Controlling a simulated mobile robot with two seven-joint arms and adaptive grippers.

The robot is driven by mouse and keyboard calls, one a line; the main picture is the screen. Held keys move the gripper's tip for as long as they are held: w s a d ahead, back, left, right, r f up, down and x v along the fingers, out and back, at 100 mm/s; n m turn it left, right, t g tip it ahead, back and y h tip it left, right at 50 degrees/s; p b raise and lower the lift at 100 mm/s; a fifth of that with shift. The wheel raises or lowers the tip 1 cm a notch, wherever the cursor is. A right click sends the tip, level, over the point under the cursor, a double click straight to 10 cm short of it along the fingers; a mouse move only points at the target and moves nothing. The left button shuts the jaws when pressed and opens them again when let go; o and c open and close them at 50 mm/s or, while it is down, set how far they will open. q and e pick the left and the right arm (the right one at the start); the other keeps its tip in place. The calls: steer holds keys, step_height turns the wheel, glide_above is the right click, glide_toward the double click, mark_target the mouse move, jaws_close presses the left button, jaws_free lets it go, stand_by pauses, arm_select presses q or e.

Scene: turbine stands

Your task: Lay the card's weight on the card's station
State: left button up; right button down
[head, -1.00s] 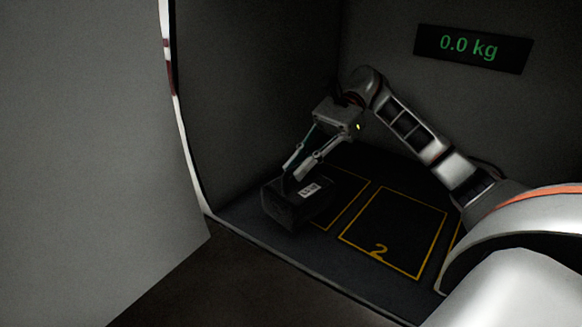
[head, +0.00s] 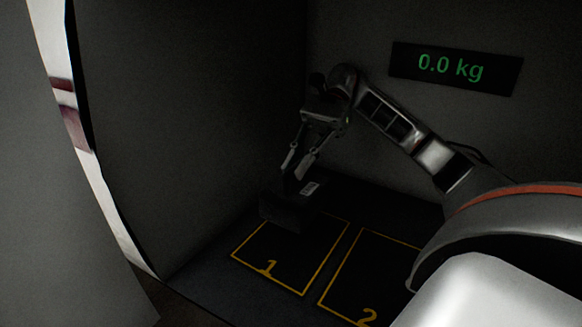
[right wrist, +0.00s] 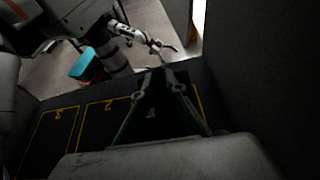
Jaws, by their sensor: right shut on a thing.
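My right gripper (head: 293,178) is shut on a dark block-shaped weight (head: 283,212) with a small white label on its top. The weight hangs over the back part of the yellow-outlined station 1 (head: 305,262). I cannot tell how small the gap beneath it is. Station 2 (head: 372,275) is bare where it shows. In the right wrist view the fingers are on the dark weight (right wrist: 150,122), which is hard to make out. My left gripper (right wrist: 163,46) seems to show small at the top of that view; its jaws are unclear. No card is in view.
A wall display (head: 455,67) reads 0.0 kg. Dark walls close the bay at the left and back, with a pale edge (head: 95,160) at the left. Station 3 (right wrist: 52,140) and a teal box (right wrist: 87,66) show in the right wrist view.

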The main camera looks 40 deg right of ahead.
mark_target(298, 183)
steer(key=shift+d+r, duration=0.25)
steer(key=shift+d, duration=0.05)
steer(key=shift+f+b, duration=0.5)
steer(key=shift+f, duration=1.15)
step_height(298, 183, down, 2)
steer(key=shift+f, duration=0.1)
steer(key=shift+f+b, duration=0.65)
steer(key=shift+b, duration=0.25)
steer(key=shift+w+f, duration=0.1)
steer(key=shift+f, duration=0.05)
steer(key=shift+f+b, duration=0.1)
steer(key=shift+b, duration=0.2)
steer(key=shift+f+b, duration=0.25)
steer(key=shift+b, duration=0.05)
